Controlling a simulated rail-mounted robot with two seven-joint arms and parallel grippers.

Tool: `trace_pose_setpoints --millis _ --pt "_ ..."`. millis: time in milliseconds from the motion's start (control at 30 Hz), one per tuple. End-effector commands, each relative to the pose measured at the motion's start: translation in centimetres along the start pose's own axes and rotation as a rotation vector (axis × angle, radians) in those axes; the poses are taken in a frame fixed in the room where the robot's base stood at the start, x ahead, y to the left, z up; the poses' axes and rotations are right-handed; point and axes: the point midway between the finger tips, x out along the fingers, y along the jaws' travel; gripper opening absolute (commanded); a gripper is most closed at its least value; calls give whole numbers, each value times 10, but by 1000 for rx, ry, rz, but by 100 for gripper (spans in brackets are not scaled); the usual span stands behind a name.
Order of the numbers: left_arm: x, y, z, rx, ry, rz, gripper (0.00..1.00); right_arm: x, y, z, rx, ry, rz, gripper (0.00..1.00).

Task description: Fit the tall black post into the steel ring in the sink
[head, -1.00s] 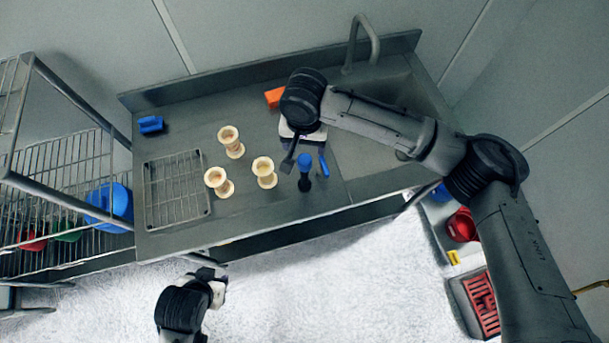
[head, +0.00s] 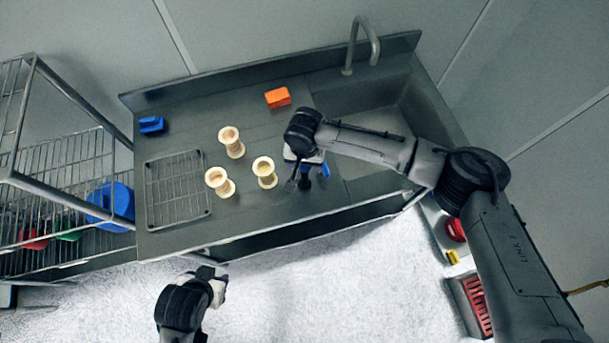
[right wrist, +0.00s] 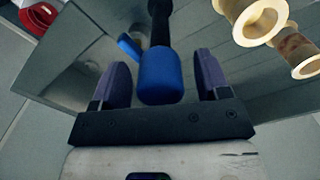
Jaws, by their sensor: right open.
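In the right wrist view the tall black post (right wrist: 160,25) has a thick blue end (right wrist: 159,77) facing the camera. My right gripper (right wrist: 164,72) is open, with one finger on each side of the blue end and gaps visible between. In the head view my right gripper (head: 302,176) is over the front of the counter and mostly hides the post. My left gripper (head: 215,283) is over the white floor in front of the counter, away from the post; its jaws are unclear. I cannot make out the steel ring in the sink (head: 385,105).
Several cream spools (head: 265,173) stand left of my right gripper. A small blue piece (right wrist: 130,46) is close beside the post. An orange block (head: 278,97), a blue block (head: 151,125) and a wire rack (head: 176,190) are on the counter. A faucet (head: 374,45) rises behind the sink.

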Motion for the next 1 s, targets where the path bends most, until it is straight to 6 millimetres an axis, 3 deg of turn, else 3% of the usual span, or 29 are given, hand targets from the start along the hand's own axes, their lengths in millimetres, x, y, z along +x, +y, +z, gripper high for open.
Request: trace_pose_setpoints --millis 300,1000 --pt "0 0 0 -1 0 1 43 4 0 0 -1 1 -1 69" --pt "0 3 -1 -11 2 8 43 3 0 0 -1 0 -1 2"
